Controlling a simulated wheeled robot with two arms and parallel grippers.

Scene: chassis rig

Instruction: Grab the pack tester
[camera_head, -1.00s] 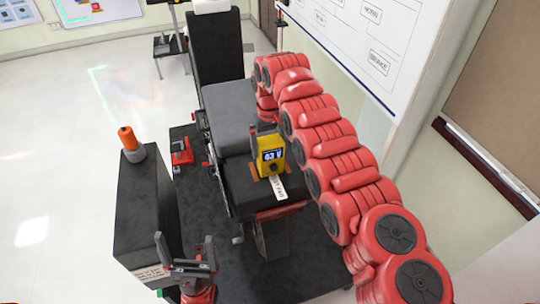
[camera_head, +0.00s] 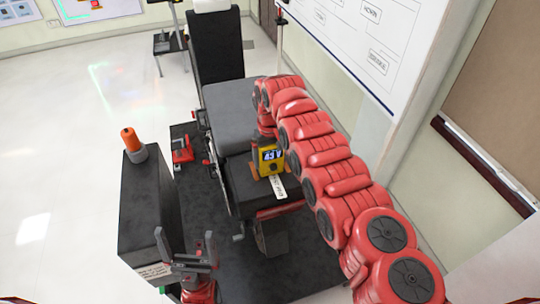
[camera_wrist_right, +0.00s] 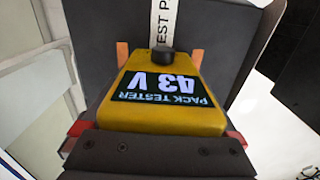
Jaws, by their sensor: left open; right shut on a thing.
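The yellow pack tester (camera_head: 271,161), with a lit display reading 43 V, sits on the dark pad at the near end of the grey seat-like rig, between orange brackets (camera_head: 254,171). In the right wrist view the pack tester (camera_wrist_right: 165,118) fills the middle, display and black knob facing the camera. My right gripper (camera_head: 267,143) is shut on its far side; the dark gripper body (camera_wrist_right: 155,150) spans its near edge in the wrist view, and the fingertips are mostly hidden. My left gripper (camera_head: 187,250) is open and empty beside the black box at lower left.
A black box (camera_head: 150,205) carries an orange-topped item (camera_head: 132,145) at left. A red tool (camera_head: 182,150) lies on the dark mat. A white label (camera_head: 278,188) lies before the tester. A whiteboard (camera_head: 360,40) and wall flank my right arm.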

